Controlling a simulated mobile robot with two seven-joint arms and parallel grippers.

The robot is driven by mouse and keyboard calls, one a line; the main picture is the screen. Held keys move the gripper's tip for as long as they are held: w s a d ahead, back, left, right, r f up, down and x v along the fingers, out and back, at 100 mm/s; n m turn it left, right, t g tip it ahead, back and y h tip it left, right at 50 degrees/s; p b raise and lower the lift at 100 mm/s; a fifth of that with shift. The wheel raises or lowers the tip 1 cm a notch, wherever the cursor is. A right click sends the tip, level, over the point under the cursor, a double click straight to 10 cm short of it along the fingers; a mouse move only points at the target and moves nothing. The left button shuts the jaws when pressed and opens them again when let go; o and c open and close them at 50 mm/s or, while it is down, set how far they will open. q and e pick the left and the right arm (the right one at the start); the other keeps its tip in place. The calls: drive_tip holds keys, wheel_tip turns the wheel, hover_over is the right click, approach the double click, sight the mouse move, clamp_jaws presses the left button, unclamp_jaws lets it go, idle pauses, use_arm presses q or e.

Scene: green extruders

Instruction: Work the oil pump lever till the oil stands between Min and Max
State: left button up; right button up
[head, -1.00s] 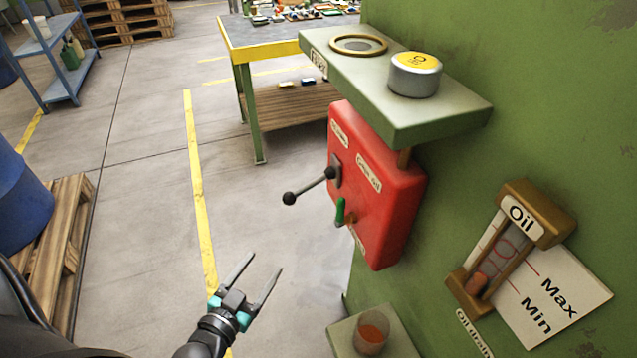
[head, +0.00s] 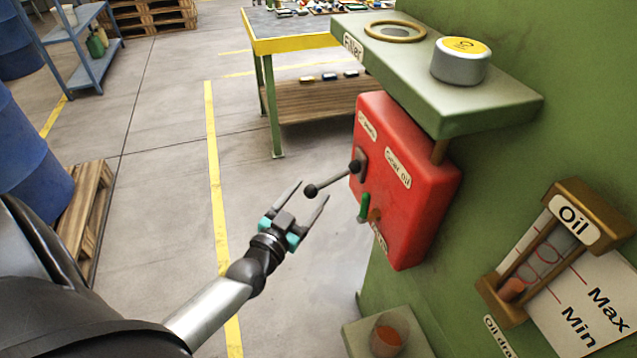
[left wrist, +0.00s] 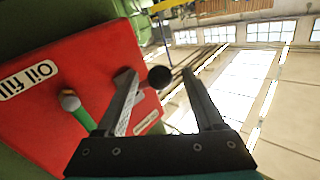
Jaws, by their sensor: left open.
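The red pump box (head: 408,205) is on the green machine wall. A grey lever (head: 335,180) with a black ball knob (head: 310,191) sticks out of it to the left. My left gripper (head: 313,189) is open and empty, its fingertips by the knob. In the left wrist view the knob (left wrist: 159,77) shows between the open fingers; I cannot tell if they touch it. The oil gauge (head: 530,255) has a little orange-red oil (head: 512,288) low in its glass, seemingly below the Min line of the Max/Min card (head: 590,310). My right gripper is out of view.
A small green-handled tap (head: 363,208) is on the box just below the lever. A green filler shelf (head: 400,75) with a yellow-topped cap (head: 465,60) juts out above. A cup of orange liquid (head: 388,335) stands below.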

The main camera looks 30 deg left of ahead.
sight(316, 186)
use_arm(q)
drive_tip(key=w, duration=0.3)
drive_tip(key=shift+w+a+b, duration=0.1)
drive_tip(key=shift+w+b, duration=0.2)
drive_tip(key=shift+w, duration=0.7)
drive_tip(key=shift+a, duration=0.1)
drive_tip(key=c, duration=0.9)
clamp_jaws()
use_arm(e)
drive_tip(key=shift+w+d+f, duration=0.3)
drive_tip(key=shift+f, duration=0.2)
use_arm(q)
drive_tip(key=shift+r, duration=0.1)
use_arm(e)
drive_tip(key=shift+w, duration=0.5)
